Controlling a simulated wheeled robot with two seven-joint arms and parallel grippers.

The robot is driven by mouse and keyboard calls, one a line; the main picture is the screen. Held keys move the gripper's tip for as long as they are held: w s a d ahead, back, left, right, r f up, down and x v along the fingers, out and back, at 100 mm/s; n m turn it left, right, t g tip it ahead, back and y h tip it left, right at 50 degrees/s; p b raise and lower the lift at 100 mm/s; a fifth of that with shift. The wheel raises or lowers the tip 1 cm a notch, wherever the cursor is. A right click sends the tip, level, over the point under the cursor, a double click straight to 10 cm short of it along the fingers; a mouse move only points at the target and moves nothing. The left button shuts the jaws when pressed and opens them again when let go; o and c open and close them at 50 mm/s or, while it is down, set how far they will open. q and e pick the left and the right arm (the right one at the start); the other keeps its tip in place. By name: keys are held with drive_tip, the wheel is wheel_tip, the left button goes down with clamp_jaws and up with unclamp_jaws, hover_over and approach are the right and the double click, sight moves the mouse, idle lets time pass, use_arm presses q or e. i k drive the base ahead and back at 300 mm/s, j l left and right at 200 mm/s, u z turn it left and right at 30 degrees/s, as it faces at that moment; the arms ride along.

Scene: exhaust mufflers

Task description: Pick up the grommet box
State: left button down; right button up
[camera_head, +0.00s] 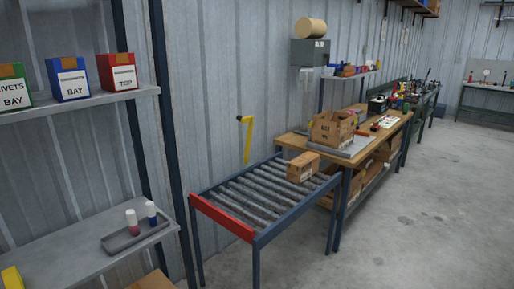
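Three labelled boxes stand in a row on the upper grey shelf (70,106) at the left. The red box (117,72) is the rightmost; its white label has a small first line, which may read grommets, above "TOP". The blue box (69,79) is in the middle, with a label ending in "BAY". The green box (13,86) is cut by the left edge and reads "RIVETS BAY". The boxes stand apart from each other. Neither of my grippers is in view.
The lower shelf (75,232) holds a grey tray (122,240) with two small bottles and a yellow object (12,278). A roller conveyor (262,200) carries a cardboard box (303,166). A cluttered workbench (392,122) stands behind it. The floor at right is clear.

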sight(67, 76)
drive_tip(key=u, duration=0.4)
drive_tip(key=i+u, duration=0.1)
drive_tip(key=u, duration=0.75)
drive_tip(key=i+l+u, duration=0.1)
drive_tip(key=u, duration=0.3)
drive_tip(key=i+l+u, duration=0.2)
drive_tip(key=l+u, duration=0.15)
drive_tip(key=i+l+u, duration=0.15)
drive_tip(key=l+u, duration=0.15)
drive_tip(key=i+l+u, duration=0.1)
drive_tip(key=l+u, duration=0.25)
drive_tip(key=l, duration=0.15)
drive_tip(key=i+l, duration=0.1)
drive_tip(key=l, duration=0.35)
drive_tip(key=l+u, duration=0.1)
drive_tip(key=l, duration=0.35)
drive_tip(key=i+l, duration=0.15)
drive_tip(key=l, duration=0.35)
